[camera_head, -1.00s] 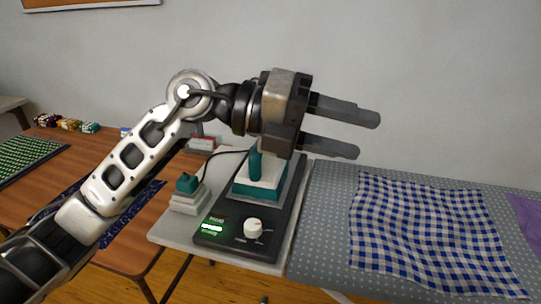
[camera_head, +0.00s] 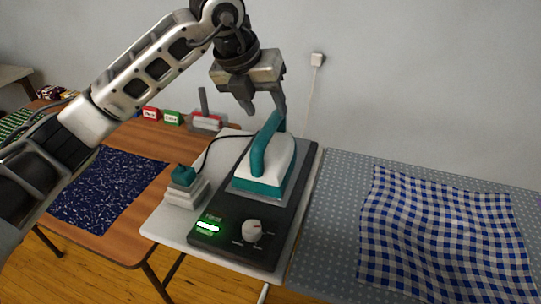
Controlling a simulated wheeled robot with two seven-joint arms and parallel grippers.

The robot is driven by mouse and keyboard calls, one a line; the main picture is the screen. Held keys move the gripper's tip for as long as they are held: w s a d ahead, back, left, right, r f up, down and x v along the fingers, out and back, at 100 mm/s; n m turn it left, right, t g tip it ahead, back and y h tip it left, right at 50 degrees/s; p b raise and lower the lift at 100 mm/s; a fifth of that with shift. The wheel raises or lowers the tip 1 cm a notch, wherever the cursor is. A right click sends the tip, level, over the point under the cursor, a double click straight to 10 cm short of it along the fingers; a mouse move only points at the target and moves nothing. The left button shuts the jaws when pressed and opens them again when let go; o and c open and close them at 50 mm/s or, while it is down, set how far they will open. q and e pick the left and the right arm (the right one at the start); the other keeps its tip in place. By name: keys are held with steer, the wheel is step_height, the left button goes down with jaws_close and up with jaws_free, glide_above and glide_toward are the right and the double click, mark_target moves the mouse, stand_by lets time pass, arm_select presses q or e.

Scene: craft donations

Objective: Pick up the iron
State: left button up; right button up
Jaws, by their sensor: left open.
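The iron (camera_head: 264,168), white and teal with a raised teal handle, rests on a dark base unit (camera_head: 216,212) with a glowing green display and a white knob. My left gripper (camera_head: 263,108) points down just above the far end of the handle. Its fingers are apart, and it looks empty. From this view I cannot tell whether a finger touches the handle. A dark cord runs left from the iron's area. My right gripper is not in view.
A small white and teal stacked object (camera_head: 186,188) stands left of the base. The ironing board (camera_head: 330,215) with a blue checked cloth (camera_head: 440,230) is at right. A wooden table (camera_head: 150,140) with a dark blue speckled cloth (camera_head: 110,190) is at left. A wall socket (camera_head: 317,60) is behind.

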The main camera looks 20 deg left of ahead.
mark_target(270, 121)
arm_select(q)
steer(key=p+x, duration=0.1)
steer(key=x, duration=0.5)
steer(key=shift+s+a+f, duration=0.1)
steer(key=shift+f, duration=0.2)
steer(key=c, duration=1.1)
steer(key=shift+r, duration=0.15)
steer(key=shift+r, duration=0.15)
